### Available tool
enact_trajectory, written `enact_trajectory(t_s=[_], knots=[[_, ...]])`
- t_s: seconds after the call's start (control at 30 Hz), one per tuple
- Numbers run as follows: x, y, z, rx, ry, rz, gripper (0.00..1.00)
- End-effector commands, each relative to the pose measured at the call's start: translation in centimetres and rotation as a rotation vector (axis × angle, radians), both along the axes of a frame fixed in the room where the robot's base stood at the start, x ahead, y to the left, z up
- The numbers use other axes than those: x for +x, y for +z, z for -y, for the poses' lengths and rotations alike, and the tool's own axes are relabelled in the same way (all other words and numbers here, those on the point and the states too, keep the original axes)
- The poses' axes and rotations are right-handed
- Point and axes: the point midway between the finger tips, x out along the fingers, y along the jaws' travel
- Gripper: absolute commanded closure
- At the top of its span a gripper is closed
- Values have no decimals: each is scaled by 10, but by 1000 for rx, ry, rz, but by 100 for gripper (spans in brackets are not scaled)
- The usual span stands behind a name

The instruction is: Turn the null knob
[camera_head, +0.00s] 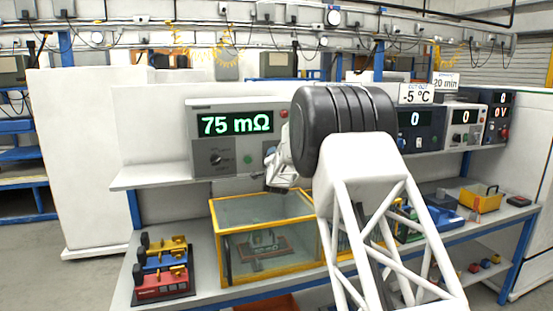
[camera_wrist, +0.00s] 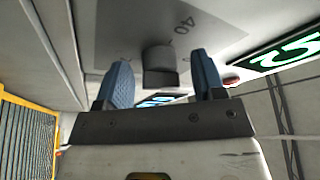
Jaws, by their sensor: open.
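A grey meter (camera_head: 200,180) with a green 75 mΩ display stands on the shelf. A black knob (camera_head: 215,158) is on its lower left front. My gripper (camera_head: 271,156) is in front of the meter's lower right side, mostly hidden by my arm. In the wrist view my gripper (camera_wrist: 165,82) is open, with two blue fingers. A dark round knob (camera_wrist: 160,66) on a grey scale plate (camera_wrist: 120,35) marked 40 shows in the gap between them, with space on both sides. I see no label naming the null knob.
A yellow-framed glass box (camera_head: 228,245) stands on the bench below my gripper. A red button (camera_wrist: 230,81) and green display (camera_wrist: 285,55) are beside the right finger. Padlock-like coloured blocks (camera_head: 163,270) sit at left. More meters (camera_head: 420,125) stand at right.

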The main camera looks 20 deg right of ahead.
Motion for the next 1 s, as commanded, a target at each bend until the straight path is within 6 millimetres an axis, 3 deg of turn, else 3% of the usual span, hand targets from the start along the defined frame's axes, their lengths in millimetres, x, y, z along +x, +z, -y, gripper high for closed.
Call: enact_trajectory(t_s=[0.47,1.0], knots=[[-12,-4,-4,0,0,-1,37],[-61,-14,-20,0,0,0,37]])
